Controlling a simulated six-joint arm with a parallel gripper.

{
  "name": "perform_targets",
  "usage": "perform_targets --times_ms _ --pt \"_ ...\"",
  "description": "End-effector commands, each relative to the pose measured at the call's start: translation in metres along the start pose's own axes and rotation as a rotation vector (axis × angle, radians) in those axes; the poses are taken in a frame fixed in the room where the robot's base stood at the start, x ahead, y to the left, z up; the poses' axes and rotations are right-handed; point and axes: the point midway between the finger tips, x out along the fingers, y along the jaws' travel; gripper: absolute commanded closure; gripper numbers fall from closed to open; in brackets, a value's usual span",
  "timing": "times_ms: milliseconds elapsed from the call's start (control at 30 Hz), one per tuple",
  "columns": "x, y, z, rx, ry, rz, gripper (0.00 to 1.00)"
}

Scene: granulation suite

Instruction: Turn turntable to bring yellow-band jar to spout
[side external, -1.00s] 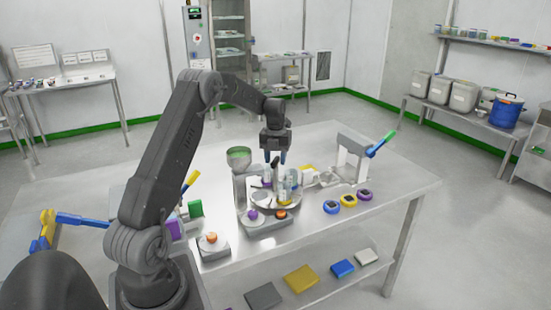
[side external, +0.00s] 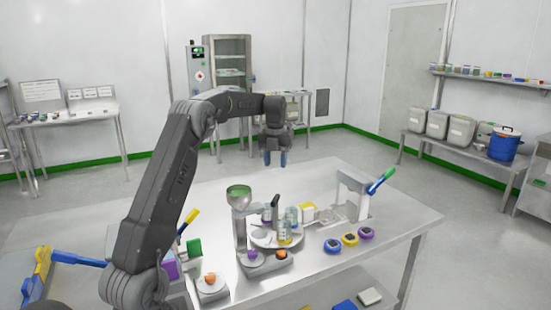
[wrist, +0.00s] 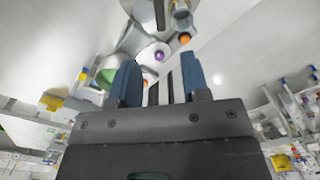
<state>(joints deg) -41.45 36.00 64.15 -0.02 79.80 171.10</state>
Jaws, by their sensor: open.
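The turntable (side external: 262,237) is a pale round disc on the steel table, holding several small jars. A clear jar with a yellow band (side external: 284,239) stands near its front right. Other clear jars and a dark upright post stand around it; their bands are hard to read. A funnel-topped spout unit (side external: 239,193) with green inside stands at the disc's left; its funnel also shows in the wrist view (wrist: 107,74). My gripper (side external: 275,160) is open and empty, pointing down high above the turntable area, touching nothing. Its blue fingers (wrist: 160,85) are spread in the wrist view.
A purple button (side external: 252,255) and an orange button (side external: 282,254) sit in front of the turntable. Another orange button (side external: 210,277) is left.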

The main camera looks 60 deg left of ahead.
Motion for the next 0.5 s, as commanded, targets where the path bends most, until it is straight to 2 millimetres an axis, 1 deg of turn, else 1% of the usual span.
perform_targets --times_ms 33,133,400,500 --pt "-0.0046 -0.0001 0.0001 0.000 -0.001 0.000 0.57" --pt "-0.0094 0.0000 -0.0001 0.000 -0.001 0.000 0.57" --pt "-0.0106 0.0000 -0.0003 0.000 0.000 0.000 0.57" --pt "-0.0098 -0.0004 -0.0006 -0.009 0.000 0.002 0.66"
